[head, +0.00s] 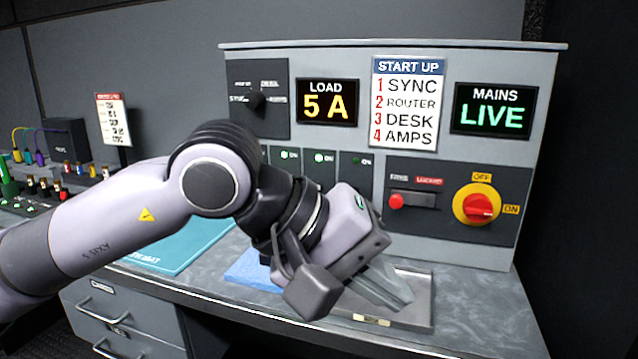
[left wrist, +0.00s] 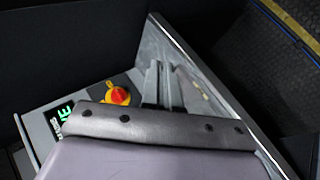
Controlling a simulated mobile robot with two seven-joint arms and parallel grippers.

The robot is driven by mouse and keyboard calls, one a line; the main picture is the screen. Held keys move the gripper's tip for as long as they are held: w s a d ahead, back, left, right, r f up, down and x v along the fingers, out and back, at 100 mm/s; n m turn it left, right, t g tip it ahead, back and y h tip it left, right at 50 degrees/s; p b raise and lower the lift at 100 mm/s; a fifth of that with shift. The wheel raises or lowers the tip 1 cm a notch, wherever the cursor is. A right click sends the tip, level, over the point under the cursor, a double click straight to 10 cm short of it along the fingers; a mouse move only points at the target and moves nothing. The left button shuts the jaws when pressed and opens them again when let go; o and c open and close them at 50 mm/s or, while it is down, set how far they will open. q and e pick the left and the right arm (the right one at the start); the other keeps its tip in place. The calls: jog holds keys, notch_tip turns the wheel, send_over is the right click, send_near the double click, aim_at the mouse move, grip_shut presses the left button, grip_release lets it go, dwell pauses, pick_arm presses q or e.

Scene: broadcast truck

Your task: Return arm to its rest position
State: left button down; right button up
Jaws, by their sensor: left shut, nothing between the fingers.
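My left arm (head: 110,220) comes in from the left across the desk and bends at a rounded joint in front of the panel. My left gripper (head: 398,296) is shut and empty, low over a grey tray (head: 418,314) at the desk's right side; I cannot tell whether the fingers touch it. The closed fingers (left wrist: 163,86) also show in the left wrist view, side by side, with nothing between them. My right gripper is in neither view.
The grey control panel (head: 460,62) stands behind the arm, with a red-and-yellow rotary switch (head: 478,205), a red-ended lever (head: 398,201), a "5 A" load display (head: 327,102) and a "LIVE" mains display (head: 494,108). A teal mat (head: 185,245) lies left.

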pick_arm(q)
jog(key=s+d+r+n+g+h+p, duration=0.2)
jog(key=s+d+n+g+h, duration=0.1)
jog(key=s+n+g+h, duration=0.3)
jog(key=w+a+r+n+t+h+p, duration=0.1)
jog(key=w+a+n+t+h, duration=0.3)
jog(key=n, duration=0.7)
jog(key=w+a+r+n+t+h+p, duration=0.15)
jog(key=w+n+t+h, duration=0.35)
jog(key=n, duration=0.6)
jog(key=w+a+f+n+t+y+p, duration=0.1)
jog(key=w+a+f+n+t+y, duration=0.1)
jog(key=a+f+n+t+y, duration=0.8)
jog(key=w+a+f+n+t+y+p, duration=0.1)
jog(key=w+a+f+n+t+y, duration=0.25)
jog(key=n, duration=1.15)
jog(key=s+a+f+n+g+y+p, duration=0.1)
jog(key=s+a+f+n+g+y, duration=0.1)
jog(key=s+f+n, duration=0.3)
jog(key=s+a+f+n+g+y, duration=0.3)
jog(key=s+a+f+n, duration=0.2)
jog(key=f, duration=0.7)
jog(key=s+a+f+n+g+y+p, duration=0.1)
jog(key=s+a+f+n+g+y, duration=0.1)
jog(key=s+f+n, duration=0.4)
notch_tip(320, 180, down, 3)
jog(key=shift+s+a+f+n+g+y+p, duration=0.1)
jog(key=shift+s+a+n+g+y+p, duration=0.25)
jog(key=shift+s+a+y, duration=0.55)
